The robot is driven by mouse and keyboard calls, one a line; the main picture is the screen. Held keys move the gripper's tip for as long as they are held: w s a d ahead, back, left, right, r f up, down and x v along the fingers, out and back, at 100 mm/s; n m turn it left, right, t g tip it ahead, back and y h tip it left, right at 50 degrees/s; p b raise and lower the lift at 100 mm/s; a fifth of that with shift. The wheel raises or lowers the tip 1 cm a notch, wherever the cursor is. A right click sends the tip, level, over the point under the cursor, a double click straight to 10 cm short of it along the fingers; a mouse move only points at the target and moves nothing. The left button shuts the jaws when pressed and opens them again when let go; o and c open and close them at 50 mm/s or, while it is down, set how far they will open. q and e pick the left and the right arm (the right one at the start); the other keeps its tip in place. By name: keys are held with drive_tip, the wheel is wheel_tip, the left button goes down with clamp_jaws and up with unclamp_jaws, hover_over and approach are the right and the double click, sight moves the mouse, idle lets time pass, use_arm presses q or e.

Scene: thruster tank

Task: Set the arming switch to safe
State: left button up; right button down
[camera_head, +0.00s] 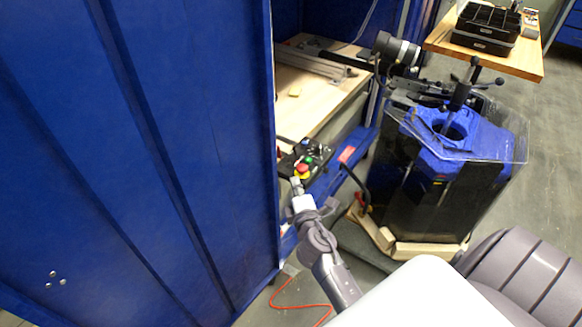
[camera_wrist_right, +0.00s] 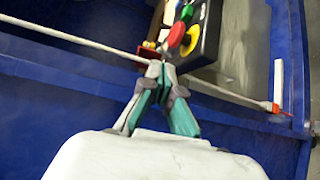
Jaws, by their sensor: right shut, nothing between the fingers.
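A black control box (camera_head: 303,160) sits at the workbench edge just past the blue cabinet panel. It carries a red button on a yellow ring (camera_head: 303,171) and a green button. In the right wrist view the box (camera_wrist_right: 208,40) shows the red button (camera_wrist_right: 177,34) and a green one. My right gripper (camera_head: 297,186) is shut and empty, its tips at the near edge of the box. Which control is the arming switch is unclear. My left gripper is not in view.
A large blue cabinet panel (camera_head: 140,150) fills the left. A dark tank (camera_head: 430,195) with a blue top and clear plate stands at the right on a wooden frame. A red cable (camera_head: 295,305) lies on the floor. A wooden table (camera_head: 520,58) holds black trays.

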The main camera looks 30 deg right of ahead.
sight(289, 163)
drive_tip(key=x, duration=0.7)
drive_tip(key=shift+w+d, duration=0.1)
drive_tip(key=shift+w, duration=0.1)
drive_tip(key=g+p, duration=0.1)
drive_tip(key=p, duration=0.2)
drive_tip(key=r+n+p, duration=0.1)
drive_tip(key=p, duration=0.3)
drive_tip(key=shift+w+r+g+p, duration=0.3)
drive_tip(key=shift+w+g, duration=0.05)
drive_tip(key=shift+g, duration=0.05)
drive_tip(key=shift+f+n+p, duration=0.1)
drive_tip(key=shift+n+p, duration=0.2)
drive_tip(key=shift+p, duration=0.05)
drive_tip(key=shift+w+a+f+b, duration=0.15)
drive_tip(key=shift+w+a+b, duration=0.1)
drive_tip(key=shift+w+b, duration=0.1)
drive_tip(key=shift+w+a, duration=0.1)
